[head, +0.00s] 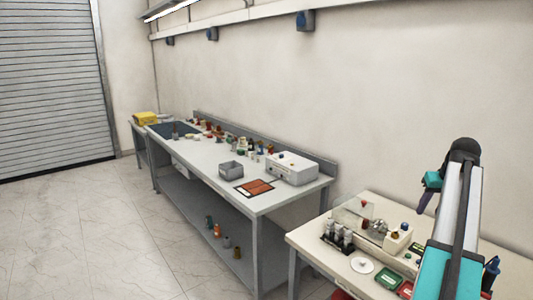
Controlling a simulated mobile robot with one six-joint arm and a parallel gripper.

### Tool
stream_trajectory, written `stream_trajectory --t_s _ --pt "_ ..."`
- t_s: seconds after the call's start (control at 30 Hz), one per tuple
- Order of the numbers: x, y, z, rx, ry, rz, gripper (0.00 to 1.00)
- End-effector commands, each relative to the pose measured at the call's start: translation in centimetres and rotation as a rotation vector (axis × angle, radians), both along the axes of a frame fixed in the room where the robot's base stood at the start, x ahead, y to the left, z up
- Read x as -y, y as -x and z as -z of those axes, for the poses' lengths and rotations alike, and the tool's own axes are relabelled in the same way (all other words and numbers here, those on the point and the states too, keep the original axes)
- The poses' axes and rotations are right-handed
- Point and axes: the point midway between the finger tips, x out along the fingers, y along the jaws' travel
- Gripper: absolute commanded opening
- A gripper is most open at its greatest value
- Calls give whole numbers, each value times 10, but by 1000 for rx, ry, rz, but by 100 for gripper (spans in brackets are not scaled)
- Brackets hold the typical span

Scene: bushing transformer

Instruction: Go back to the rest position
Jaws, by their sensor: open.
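My arm, silver with teal and dark joints, rises at the right of the head view in front of the near bench. My gripper (425,203) appears as a small dark shape below a teal joint, left of the arm's bent top. It is above the right part of the near bench (310,247), apart from the items there. It is open, and I see nothing held in it. Its fingertips are too small to make out clearly, and part of the wrist is hidden behind the arm link.
The long bench holds a white box (292,168), a grey bin (231,170) and an orange-brown panel (254,187). Tiled floor at left is clear.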

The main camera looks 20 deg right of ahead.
Motion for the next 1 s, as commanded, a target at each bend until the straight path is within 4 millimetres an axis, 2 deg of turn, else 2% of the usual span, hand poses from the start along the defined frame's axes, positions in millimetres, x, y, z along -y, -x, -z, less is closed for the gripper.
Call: stream_trajectory --t_s 0.27,0.53,0.73,1.0 --pt "-72 -59 73 -33 -38 -59 41" --pt "-160 -108 148 -74 -70 -122 41" --pt "-229 -132 201 -109 -86 -172 41" --pt "-324 -145 267 -160 -100 -239 41"
